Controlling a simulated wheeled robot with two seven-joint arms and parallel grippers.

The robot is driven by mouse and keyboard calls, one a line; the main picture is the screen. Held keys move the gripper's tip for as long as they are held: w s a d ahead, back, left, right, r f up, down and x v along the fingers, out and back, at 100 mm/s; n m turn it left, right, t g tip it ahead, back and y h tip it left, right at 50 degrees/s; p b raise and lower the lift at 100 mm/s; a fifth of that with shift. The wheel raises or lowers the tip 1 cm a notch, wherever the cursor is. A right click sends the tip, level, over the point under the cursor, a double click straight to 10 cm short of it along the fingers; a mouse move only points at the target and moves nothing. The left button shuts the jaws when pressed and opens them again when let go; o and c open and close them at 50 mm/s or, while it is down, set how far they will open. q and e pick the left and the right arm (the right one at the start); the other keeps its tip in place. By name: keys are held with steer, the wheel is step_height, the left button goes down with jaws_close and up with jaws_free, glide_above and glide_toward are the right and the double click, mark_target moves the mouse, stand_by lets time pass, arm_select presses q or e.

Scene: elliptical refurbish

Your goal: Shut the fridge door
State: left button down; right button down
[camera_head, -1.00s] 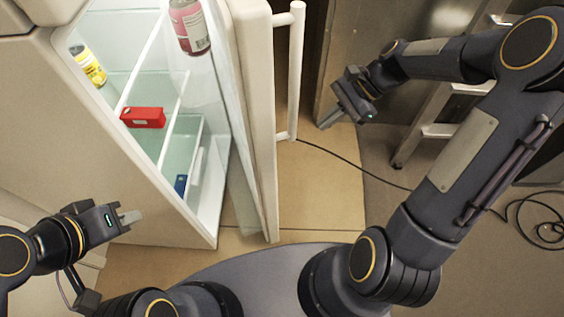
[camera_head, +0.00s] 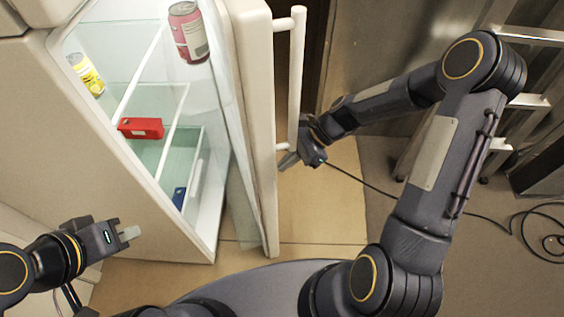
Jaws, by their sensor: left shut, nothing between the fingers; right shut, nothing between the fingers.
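The white fridge (camera_head: 120,190) stands open at the left of the head view. Its door (camera_head: 262,120) is swung out, seen nearly edge-on, with a long vertical handle (camera_head: 296,80) on its right, outer face. My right gripper (camera_head: 288,161) is shut and empty, at the lower end of the handle, close beside the door's outer face; I cannot tell whether it touches. My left gripper (camera_head: 130,233) is shut and empty, in front of the fridge body at the lower left, apart from the door.
Inside the fridge are a red can (camera_head: 188,32), a yellow can (camera_head: 86,74), a red box (camera_head: 140,128) and a blue item (camera_head: 179,198). A metal ladder (camera_head: 510,120) stands at the right. A black cable (camera_head: 365,182) runs across the floor.

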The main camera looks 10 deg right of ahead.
steer(key=shift+a, duration=0.65)
